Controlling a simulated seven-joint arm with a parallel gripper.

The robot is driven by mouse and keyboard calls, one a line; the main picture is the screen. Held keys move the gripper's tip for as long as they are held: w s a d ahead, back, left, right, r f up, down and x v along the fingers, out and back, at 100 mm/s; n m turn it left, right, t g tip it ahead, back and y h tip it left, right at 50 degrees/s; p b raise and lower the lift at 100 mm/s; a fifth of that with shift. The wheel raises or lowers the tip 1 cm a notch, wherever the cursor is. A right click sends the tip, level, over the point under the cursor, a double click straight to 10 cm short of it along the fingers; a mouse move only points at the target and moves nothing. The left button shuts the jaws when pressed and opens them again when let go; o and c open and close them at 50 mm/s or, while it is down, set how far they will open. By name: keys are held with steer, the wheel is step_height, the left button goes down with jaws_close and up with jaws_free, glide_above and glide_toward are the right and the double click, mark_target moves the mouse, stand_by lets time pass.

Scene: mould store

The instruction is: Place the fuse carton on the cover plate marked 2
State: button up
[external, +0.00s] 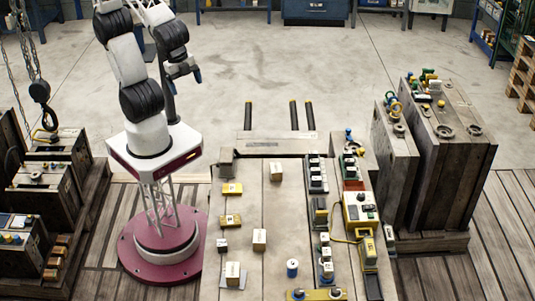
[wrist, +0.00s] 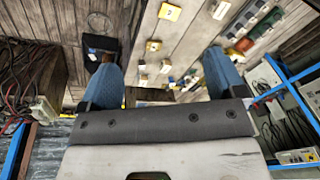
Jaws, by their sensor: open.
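My gripper (external: 187,75) is raised at the upper left in the external view, away from the work table. In the wrist view its two blue fingers stand wide apart with nothing between them (wrist: 164,82). Two yellow plates, an upper one (external: 232,189) and a lower one (external: 230,220), lie on the left of the table; their marks are too small to read. Small pale cartons stand nearer the front: a small one (external: 222,245), an upright one (external: 259,239) and a front one (external: 233,274). I cannot tell which is the fuse carton. Nothing clearly rests on the plates.
A grey can (external: 292,268) stands near the table's front. Switch blocks (external: 317,175) and a yellow device (external: 360,210) with a cable crowd the right side. Large grey moulds (external: 436,130) stand right of the table. A hook (external: 40,91) hangs at left.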

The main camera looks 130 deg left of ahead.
steer(key=shift+s+d+r+n+t+h, duration=0.15)
steer(key=shift+s+n+h, duration=0.3)
steer(key=shift+s, duration=0.7)
steer(key=shift+s+a+n+t+h, duration=0.1)
steer(key=shift+s+n+t+h, duration=0.15)
steer(key=shift+s+n, duration=0.65)
